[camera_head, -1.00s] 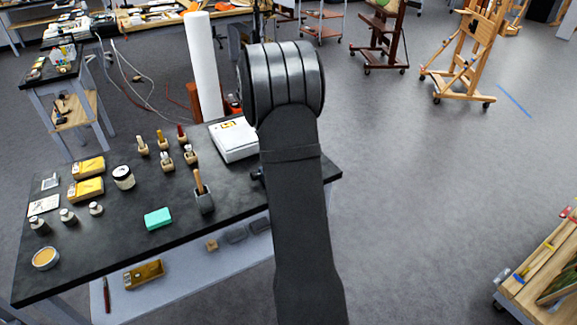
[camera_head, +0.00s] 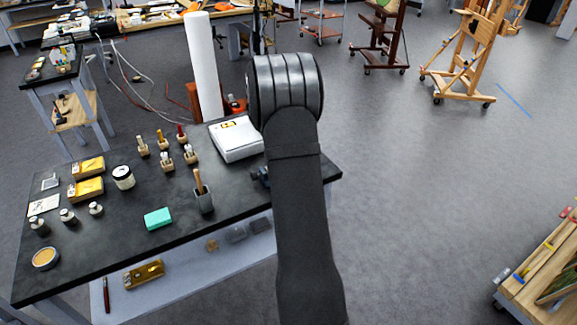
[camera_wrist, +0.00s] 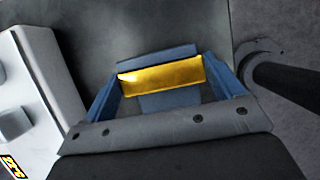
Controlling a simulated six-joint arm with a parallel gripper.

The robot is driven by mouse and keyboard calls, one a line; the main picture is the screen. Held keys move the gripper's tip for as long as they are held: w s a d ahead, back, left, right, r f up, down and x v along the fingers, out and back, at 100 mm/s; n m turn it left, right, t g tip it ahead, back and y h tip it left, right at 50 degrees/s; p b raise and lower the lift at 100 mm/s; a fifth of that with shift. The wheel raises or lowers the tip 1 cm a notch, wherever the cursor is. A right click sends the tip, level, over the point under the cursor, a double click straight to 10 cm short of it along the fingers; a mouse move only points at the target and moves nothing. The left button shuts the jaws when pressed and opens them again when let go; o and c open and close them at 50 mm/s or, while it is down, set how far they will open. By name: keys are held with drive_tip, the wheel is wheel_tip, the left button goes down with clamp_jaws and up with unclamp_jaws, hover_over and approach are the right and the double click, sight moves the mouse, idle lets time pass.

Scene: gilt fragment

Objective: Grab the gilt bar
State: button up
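The gilt bar (camera_wrist: 160,76) is a shiny gold block in the wrist view. It lies crosswise and spans the space between the blue-grey side parts of my gripper (camera_wrist: 163,82). Blue-grey pieces also show along its far and near long edges; I cannot tell whether they are jaws or a support. The bar is very close to the gripper, but contact is not clear. In the head view my arm hides the bar and most of the gripper; only a small dark blue part shows beside the arm.
A white box (camera_head: 238,138) stands close to my gripper, and it also shows at the left of the wrist view (camera_wrist: 40,85). The dark table (camera_head: 120,245) holds a brush holder (camera_head: 204,201), a teal block (camera_head: 158,218) and yellow boxes (camera_head: 86,188). Open floor lies right.

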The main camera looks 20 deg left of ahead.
drive_tip(key=c, duration=0.3)
drive_tip(key=shift+r, duration=0.15)
